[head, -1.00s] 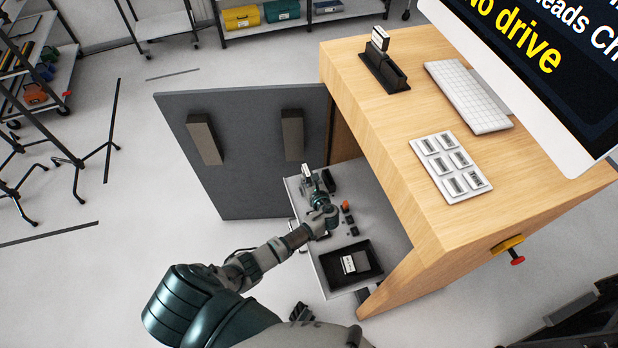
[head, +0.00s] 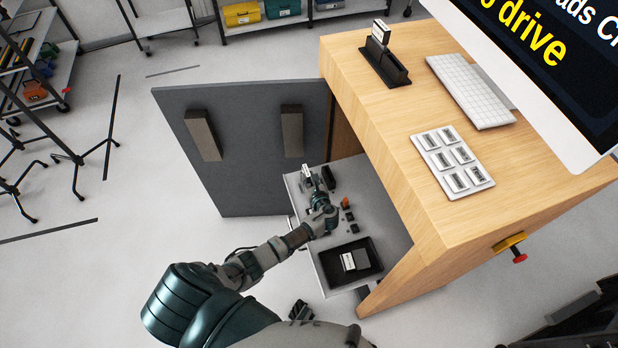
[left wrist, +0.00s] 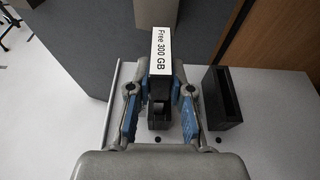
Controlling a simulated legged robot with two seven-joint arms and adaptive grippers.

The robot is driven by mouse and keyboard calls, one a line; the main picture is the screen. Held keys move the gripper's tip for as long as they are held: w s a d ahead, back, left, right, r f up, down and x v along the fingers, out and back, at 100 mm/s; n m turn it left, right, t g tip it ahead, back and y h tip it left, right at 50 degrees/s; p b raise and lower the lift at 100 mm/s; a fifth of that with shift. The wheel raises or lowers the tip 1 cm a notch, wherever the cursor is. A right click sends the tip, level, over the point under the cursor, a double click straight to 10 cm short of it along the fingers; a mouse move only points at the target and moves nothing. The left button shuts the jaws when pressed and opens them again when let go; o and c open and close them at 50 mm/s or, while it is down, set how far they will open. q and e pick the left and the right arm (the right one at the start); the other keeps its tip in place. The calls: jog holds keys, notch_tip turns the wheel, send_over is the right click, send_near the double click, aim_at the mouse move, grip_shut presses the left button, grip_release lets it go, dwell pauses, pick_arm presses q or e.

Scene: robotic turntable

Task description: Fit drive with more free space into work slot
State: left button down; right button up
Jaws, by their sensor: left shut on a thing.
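My left gripper (head: 311,184) is shut on a drive (head: 306,171) over the pulled-out drawer (head: 372,202). In the left wrist view the gripper (left wrist: 160,88) holds this drive (left wrist: 161,52), whose white label reads "Free 300 GB". A dark block (left wrist: 158,120) shows below the drive between the fingers; I cannot tell whether they touch. An empty black slot holder (left wrist: 225,100) stands just right of the gripper. On the desk, another drive (head: 381,31) stands upright in a black two-part dock (head: 388,70). My right gripper is not in view.
A black tray (head: 326,270) with a light-labelled item (head: 354,260) lies at the drawer's near end. Small parts (head: 347,203) lie mid-drawer. The open grey door (head: 245,150) stands left. The desk holds a keyboard (head: 470,90), a slotted panel (head: 453,160) and a monitor (head: 540,75).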

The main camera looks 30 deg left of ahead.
pick_arm(q)
jog(key=shift+f+b, duration=0.65)
jog(key=shift+f, duration=0.55)
jog(key=c, duration=1)
grip_release()
jog(key=v, duration=1.2)
jog(key=shift+f, duration=0.1)
